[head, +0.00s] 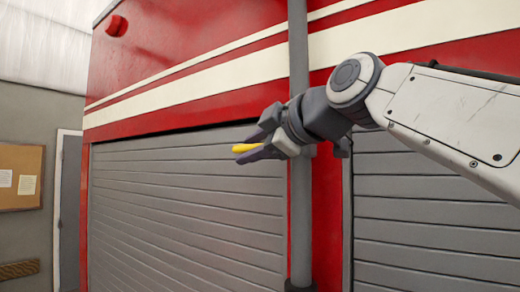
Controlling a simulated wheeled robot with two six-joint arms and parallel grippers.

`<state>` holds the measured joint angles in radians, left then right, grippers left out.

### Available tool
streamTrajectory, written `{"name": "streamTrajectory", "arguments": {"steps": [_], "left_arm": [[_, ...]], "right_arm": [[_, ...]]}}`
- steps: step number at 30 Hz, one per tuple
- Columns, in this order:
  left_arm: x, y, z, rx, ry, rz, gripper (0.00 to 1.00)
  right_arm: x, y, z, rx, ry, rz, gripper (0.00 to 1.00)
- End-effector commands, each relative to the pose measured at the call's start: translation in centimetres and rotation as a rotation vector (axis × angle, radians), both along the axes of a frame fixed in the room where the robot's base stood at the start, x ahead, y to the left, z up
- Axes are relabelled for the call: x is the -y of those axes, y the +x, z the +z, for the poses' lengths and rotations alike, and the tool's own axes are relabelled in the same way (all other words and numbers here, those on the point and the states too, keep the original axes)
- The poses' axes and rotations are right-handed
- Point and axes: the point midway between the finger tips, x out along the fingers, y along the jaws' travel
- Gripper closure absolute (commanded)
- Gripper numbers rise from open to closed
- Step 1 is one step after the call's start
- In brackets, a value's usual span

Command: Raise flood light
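My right gripper (248,146) reaches in from the right, in front of the red truck's side. Its dark fingers point left, past a grey vertical pole (301,220). My gripper and wrist cover part of the pole. A small yellow piece (246,148) shows at the fingertips; I cannot tell whether it is held or part of the finger. The finger gap is too small and angled to judge. No flood light can be made out in this view; the pole's top is cut off. My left gripper is not in view.
The red truck (150,45) with cream stripes fills most of the view. Grey roller shutters (180,215) and (430,230) are closed on both sides of the pole. A cork board (20,178) hangs on the left wall beside a door (70,190).

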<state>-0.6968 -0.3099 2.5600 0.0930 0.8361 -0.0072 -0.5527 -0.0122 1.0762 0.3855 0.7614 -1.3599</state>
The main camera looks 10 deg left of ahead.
Motion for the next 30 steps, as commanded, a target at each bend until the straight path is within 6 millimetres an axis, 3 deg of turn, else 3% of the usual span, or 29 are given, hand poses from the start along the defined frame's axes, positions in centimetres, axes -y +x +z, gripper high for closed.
{"name": "streamTrajectory", "arguments": {"steps": [12,21,30], "left_arm": [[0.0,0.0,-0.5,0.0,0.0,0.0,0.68],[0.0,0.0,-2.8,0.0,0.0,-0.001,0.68],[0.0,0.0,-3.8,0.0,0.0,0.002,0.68]], "right_arm": [[0.5,-0.4,-0.1,0.0,-0.002,-0.001,0.5],[4.5,-4.0,0.9,0.002,-0.001,-0.004,0.5],[7.3,-6.6,1.9,-0.001,-0.002,-0.002,0.5]]}}
